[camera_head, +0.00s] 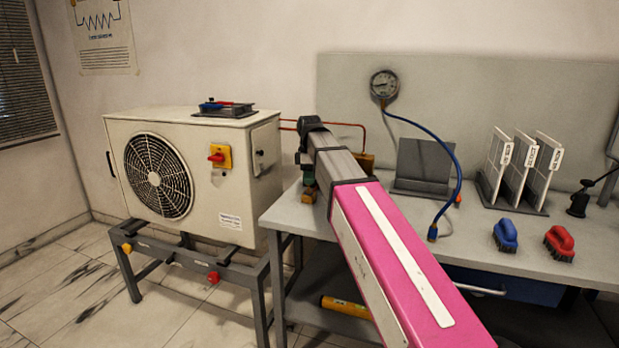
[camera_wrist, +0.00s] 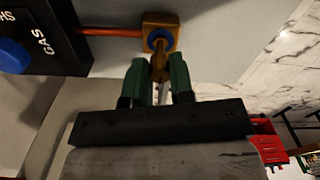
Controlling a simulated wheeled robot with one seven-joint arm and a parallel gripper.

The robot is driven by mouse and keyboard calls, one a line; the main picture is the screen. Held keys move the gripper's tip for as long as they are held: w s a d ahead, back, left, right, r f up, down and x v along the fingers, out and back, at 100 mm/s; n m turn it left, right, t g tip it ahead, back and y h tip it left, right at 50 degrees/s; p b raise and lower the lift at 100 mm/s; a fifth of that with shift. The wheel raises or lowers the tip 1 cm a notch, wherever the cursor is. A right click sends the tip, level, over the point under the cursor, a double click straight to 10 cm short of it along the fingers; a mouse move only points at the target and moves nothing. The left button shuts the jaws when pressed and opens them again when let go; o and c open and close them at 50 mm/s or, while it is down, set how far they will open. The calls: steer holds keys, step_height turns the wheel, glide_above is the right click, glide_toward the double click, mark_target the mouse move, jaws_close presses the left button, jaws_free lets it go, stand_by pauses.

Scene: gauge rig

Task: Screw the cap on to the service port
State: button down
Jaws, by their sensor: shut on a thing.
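In the wrist view, my gripper (camera_wrist: 161,66) has green fingers closed on a small brass-coloured piece (camera_wrist: 160,72), which I take to be the cap. Its far end is at or against a brass block (camera_wrist: 148,26) with a blue ring (camera_wrist: 159,39), apparently the service port. I cannot tell whether the cap and port are threaded together or only lined up. In the head view, my gripper (camera_head: 308,175) is small and dark green beside the bench's left edge, with a brass block (camera_head: 308,194) just below it. My pink and grey arm hides part of this area.
The outdoor unit (camera_head: 215,160) stands left on a metal stand. The bench (camera_head: 400,215) holds another brass block (camera_head: 366,161), a gauge (camera_head: 384,84) with blue hose (camera_head: 446,150), a rack of panels (camera_head: 520,170), a blue brush (camera_head: 505,236) and a red brush (camera_head: 559,243).

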steer(key=shift+f, duration=1.35)
stand_by(1.4)
steer(key=m, duration=0.5)
steer(key=shift+m, duration=0.3)
steer(key=m, duration=0.4)
steer(key=shift+w+m, duration=0.15)
steer(key=shift+m, duration=0.25)
steer(key=m, duration=0.5)
stand_by(0.3)
steer(key=shift+d, duration=0.1)
